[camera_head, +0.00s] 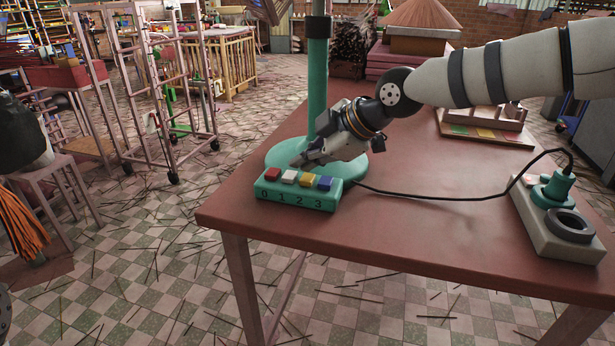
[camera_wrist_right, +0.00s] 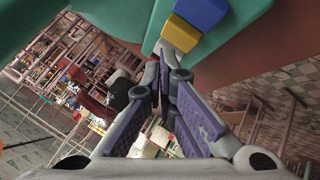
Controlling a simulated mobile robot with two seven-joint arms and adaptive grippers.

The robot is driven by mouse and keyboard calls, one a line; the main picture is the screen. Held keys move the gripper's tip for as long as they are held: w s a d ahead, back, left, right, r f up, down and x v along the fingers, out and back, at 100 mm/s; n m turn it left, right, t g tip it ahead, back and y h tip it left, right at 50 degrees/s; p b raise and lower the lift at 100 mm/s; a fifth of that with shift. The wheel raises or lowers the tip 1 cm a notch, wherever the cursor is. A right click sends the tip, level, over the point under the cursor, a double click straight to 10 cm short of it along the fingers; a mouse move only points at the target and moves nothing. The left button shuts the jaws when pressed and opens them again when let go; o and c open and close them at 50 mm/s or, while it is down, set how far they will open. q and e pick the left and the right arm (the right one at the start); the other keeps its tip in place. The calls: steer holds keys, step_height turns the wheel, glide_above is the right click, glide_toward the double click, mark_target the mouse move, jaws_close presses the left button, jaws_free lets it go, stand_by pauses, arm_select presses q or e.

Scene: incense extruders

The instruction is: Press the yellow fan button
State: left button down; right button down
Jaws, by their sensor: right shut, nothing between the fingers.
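The teal button box (camera_head: 290,195) sits near the table's front left, at the foot of the round teal fan base (camera_head: 275,160). Its row runs red, white, yellow (camera_head: 306,180) and blue, over the marks 0, 1, 2, 3. My right gripper (camera_head: 300,162) is shut and empty, with its tips just behind and above the white and yellow buttons. In the right wrist view, the yellow button (camera_wrist_right: 180,33) lies just beyond the fingertips (camera_wrist_right: 164,68), beside the blue one (camera_wrist_right: 200,12). I cannot tell if the tips touch anything.
A teal fan pole (camera_head: 317,85) rises behind the box. A black cable (camera_head: 440,197) runs across the table to a power strip (camera_head: 545,230) with a teal plug. The table's (camera_head: 420,245) front middle is clear. A wooden rack (camera_head: 485,120) stands at the back right.

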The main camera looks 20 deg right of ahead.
mark_target(306, 179)
steer(key=shift+f, duration=0.4)
steer(key=shift+f, duration=0.5)
stand_by(0.7)
arm_select(q)
steer(key=shift+w+r, duration=0.25)
steer(key=shift+w, duration=0.05)
arm_select(e)
steer(key=shift+r, duration=0.95)
